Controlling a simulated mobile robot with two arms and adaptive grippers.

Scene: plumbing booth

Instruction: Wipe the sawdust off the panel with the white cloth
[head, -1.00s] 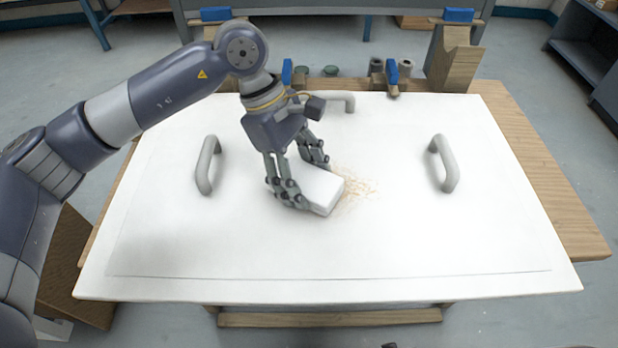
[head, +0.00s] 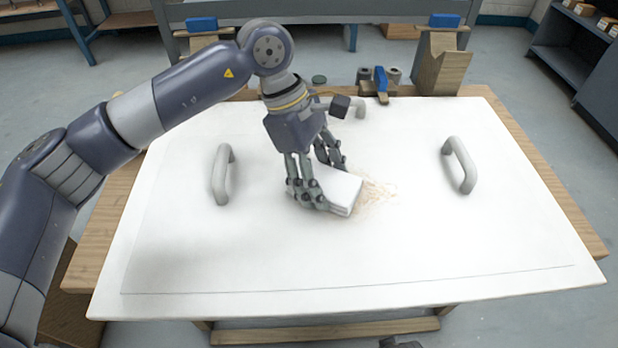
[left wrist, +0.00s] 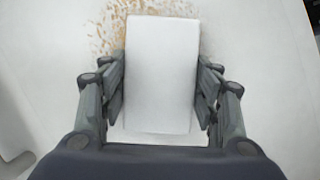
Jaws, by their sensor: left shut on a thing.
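The white cloth (head: 338,190) is a folded block lying on or just above the white panel (head: 240,255); I cannot tell if it presses on it. My left gripper (head: 322,185) is shut on the cloth, with fingers on both sides. The left wrist view shows the cloth (left wrist: 160,75) between the fingers of the left gripper (left wrist: 160,90). The tan sawdust (head: 378,193) is scattered just right of the cloth. It also shows at the cloth's upper left in the left wrist view (left wrist: 105,35). Some may be hidden under the cloth. My right gripper is not clearly visible.
Grey handles stand on the panel at left (head: 222,175), right (head: 459,165) and back, the back one partly behind my gripper. The panel lies on a wooden bench (head: 550,185). Blue-topped wooden supports (head: 445,55) and small fittings stand behind. The front of the panel is clear.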

